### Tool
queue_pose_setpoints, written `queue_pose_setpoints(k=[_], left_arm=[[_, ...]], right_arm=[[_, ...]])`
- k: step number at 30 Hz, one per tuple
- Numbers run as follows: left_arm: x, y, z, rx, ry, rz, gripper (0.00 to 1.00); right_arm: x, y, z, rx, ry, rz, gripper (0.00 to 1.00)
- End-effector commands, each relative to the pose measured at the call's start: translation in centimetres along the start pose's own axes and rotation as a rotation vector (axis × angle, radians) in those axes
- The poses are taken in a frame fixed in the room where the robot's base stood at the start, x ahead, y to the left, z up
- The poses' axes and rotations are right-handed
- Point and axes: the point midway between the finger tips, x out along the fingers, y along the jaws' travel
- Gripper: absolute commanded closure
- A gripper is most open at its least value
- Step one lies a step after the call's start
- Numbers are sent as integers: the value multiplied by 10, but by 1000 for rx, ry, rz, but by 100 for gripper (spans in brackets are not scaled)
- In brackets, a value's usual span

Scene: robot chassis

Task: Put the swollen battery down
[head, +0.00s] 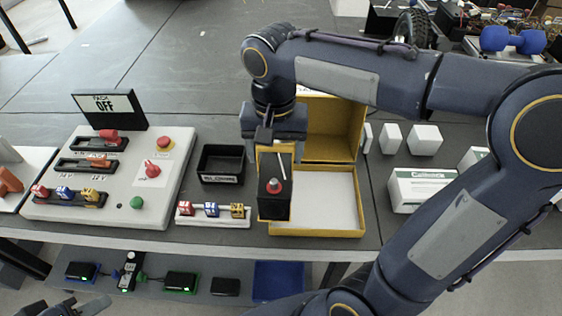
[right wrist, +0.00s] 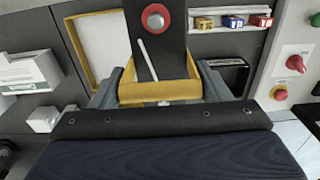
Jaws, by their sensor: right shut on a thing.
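The battery (head: 273,204) is a black block with a yellow band and a red-ringed round terminal on its face. My right gripper (head: 274,137) is shut on it. In the right wrist view the battery (right wrist: 157,50) sits between the two fingers of my right gripper (right wrist: 160,92). The battery overlaps the left side of the open yellow box (head: 318,232) in the head view. Whether it touches the box or table is unclear. A dark part of my left gripper (head: 75,308) shows at the bottom left edge; its jaws are unclear.
Left of the battery are a white strip of coloured blocks (head: 212,221), a small black bin (head: 221,178) and a control panel (head: 113,181) with an OFF sign (head: 104,104). White boxes (head: 421,190) stand right. A shelf below holds several small devices and a blue tray (head: 278,281).

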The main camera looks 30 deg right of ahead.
Motion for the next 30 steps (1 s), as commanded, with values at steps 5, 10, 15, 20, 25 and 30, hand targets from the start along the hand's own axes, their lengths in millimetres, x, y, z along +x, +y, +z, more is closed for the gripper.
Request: queue_pose_setpoints(k=[5,10,15,20,25,30], left_arm=[[-3,1,-1,0,0,0,64],[-4,2,-2,0,0,0,64],[-4,2,-2,0,0,0,64],[-4,2,-2,0,0,0,64],[-4,2,-2,0,0,0,64],[-4,2,-2,0,0,0,64]], right_arm=[[12,29,-18,8,4,-4,100],[26,57,-34,7,4,-3,100],[52,76,-45,3,2,-1,100],[70,88,-53,3,4,-2,100],[77,93,-57,1,5,-3,100],[87,101,-61,3,4,-2,100]])
